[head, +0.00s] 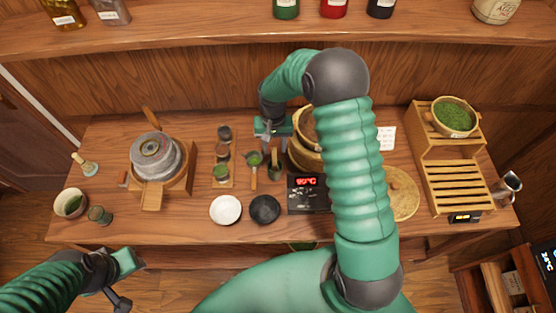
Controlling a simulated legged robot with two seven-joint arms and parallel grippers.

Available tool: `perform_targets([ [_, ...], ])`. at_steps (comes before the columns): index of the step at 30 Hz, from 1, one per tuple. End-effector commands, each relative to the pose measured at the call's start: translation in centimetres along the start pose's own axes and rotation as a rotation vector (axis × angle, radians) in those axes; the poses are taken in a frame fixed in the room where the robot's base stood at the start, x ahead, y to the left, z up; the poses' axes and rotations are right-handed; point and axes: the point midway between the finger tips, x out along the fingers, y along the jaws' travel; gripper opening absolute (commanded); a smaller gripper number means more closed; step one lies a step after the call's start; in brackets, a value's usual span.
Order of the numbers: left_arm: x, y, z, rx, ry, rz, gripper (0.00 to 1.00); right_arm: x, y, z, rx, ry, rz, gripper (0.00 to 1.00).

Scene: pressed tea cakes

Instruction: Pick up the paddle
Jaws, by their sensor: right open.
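A small item with a thin wooden handle (254,179) lies mid-table, its handle pointing to the front; I cannot tell for sure that it is the paddle. A green-filled cup (255,159) is at its far end. My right gripper (268,130) is open behind these, beside the wooden steamer (303,152), and looks empty. My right arm hides part of the steamer and the table behind it. My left gripper (122,281) is low at the front left, off the table's front edge; its jaws are unclear.
A stone mill (157,157) stands at left. A white bowl (226,210), a black bowl (265,209) and a heater with a red display (308,196) line the front. A slatted wooden rack (456,187) stands at right. A shelf (200,35) with bottles runs along the back.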

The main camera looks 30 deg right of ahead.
Motion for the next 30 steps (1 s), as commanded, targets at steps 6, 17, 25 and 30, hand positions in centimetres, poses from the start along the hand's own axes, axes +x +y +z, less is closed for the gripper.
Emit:
perform_targets([
  [6,-1.0,0.0,-0.3,0.000,0.001,0.000,0.36,2.6,0.6,-0.4,0.003,-0.004,-0.005,0.42],
  [17,-3.2,0.0,-0.8,0.000,0.001,0.000,0.36,7.8,1.3,-1.2,0.003,-0.006,-0.013,0.42],
  [25,-3.1,0.0,-0.8,0.001,0.001,0.000,0.36,7.8,1.1,-1.1,0.002,-0.004,-0.011,0.29],
  [30,-3.1,0.0,-0.8,0.000,0.000,0.000,0.36,7.7,0.9,-1.0,0.001,-0.003,-0.010,0.06],
])
